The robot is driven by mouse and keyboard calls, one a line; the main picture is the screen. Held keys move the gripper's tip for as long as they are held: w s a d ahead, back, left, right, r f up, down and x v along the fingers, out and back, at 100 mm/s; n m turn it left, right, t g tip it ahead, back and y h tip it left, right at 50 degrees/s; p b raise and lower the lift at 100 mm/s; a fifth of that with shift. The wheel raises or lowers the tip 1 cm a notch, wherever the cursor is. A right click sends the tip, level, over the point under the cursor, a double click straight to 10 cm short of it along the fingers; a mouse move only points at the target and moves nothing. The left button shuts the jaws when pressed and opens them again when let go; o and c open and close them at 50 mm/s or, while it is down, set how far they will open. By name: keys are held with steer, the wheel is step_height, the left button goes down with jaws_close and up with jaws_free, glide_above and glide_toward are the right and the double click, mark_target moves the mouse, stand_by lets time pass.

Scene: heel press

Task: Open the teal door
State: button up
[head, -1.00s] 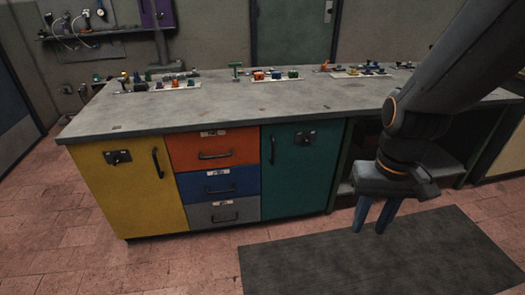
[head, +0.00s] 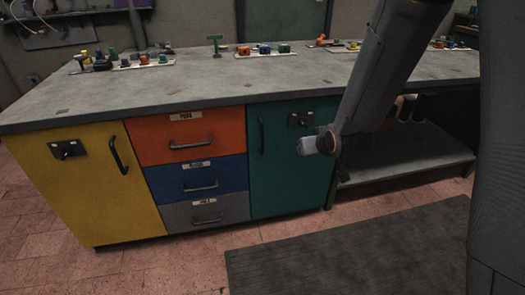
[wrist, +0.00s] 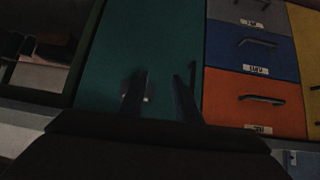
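The teal door (head: 285,170) is closed, flush in the bench front to the right of the drawers. Its dark vertical handle (head: 261,136) is near its left edge, with a dark latch plate (head: 301,119) at its upper right. My arm covers part of the door's right edge in the head view, and my fingers cannot be made out there. The wrist view looks at the bench upside down. There my gripper (wrist: 160,95) is open and empty in front of the teal door (wrist: 150,40). One finger overlaps the latch area, the other is beside the handle (wrist: 193,78).
Left of the door are orange (head: 190,134), blue (head: 198,178) and grey (head: 207,210) drawers and a yellow door (head: 95,190), all shut. An open shelf (head: 405,155) is to the right. A dark mat (head: 350,250) lies on clear floor in front.

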steer(key=w+a+f+n+t+y+b, duration=0.1)
steer(key=w+a+f+t+y+b, duration=0.1)
steer(key=w+a+f+t+b, duration=0.25)
steer(key=n+t+y+b, duration=0.1)
steer(key=t+y+b, duration=0.1)
steer(key=y+b, duration=0.3)
glide_toward(263, 139)
steer(key=w+a+h, duration=0.1)
steer(key=w, duration=0.1)
steer(key=shift+w+a+r+b, duration=0.15)
steer(key=shift+w+a+b, duration=0.3)
steer(key=shift+w+a, duration=0.2)
steer(key=b+x, duration=0.1)
steer(key=x, duration=0.5)
steer(key=shift+w+a, duration=0.15)
steer(key=shift+w, duration=0.1)
jaws_close()
